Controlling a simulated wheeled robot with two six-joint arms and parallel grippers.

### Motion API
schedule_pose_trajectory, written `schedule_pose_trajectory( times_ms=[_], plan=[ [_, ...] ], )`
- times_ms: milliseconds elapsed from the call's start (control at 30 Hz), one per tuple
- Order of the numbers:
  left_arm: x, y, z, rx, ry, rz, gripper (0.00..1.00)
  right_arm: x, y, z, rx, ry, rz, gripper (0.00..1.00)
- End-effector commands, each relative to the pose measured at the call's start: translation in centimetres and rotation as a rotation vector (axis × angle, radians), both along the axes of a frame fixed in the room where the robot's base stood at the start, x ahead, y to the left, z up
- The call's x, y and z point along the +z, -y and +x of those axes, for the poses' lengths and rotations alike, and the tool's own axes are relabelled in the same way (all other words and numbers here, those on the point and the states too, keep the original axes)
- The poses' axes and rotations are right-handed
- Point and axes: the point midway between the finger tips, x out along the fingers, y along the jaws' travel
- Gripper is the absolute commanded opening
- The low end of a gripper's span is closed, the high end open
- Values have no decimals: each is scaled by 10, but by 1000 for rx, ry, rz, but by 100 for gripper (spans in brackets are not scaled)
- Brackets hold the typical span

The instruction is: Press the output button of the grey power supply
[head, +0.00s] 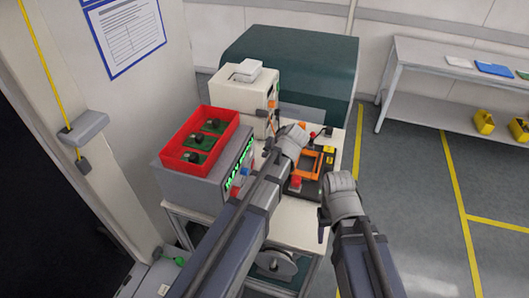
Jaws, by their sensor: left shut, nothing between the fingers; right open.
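The grey power supply (186,183) stands on the left side of the trolley. Its dark front panel faces right and shows lit green digits (240,164). Small red and blue parts show low on the panel, partly behind my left arm; I cannot tell which part is the output button. My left gripper (269,149) is shut and empty, to the right of the panel's far end and apart from it as far as I can see. My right gripper (322,218) is open and empty at the trolley's right side.
A red tray (169,150) with several dark green parts sits on the power supply. A cream machine (236,91) stands behind.

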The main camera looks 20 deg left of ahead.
Motion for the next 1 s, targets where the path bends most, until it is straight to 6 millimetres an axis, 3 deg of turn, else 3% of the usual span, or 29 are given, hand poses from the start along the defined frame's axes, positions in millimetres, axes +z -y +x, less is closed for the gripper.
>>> schedule_pose_trajectory(
  times_ms=[33, 400, 1000],
  plan=[
    [11, 4, -4, -2, 0, 0, 0, 11, 0, 0, 0, 0, 0, 56],
    [51, 28, -23, -4, -1, 0, 0, 51, 0, 0, 1, 0, 0, 56],
    [58, 34, -28, -2, -1, -1, 0, 58, 0, 0, 1, 0, 0, 56]
  ],
)
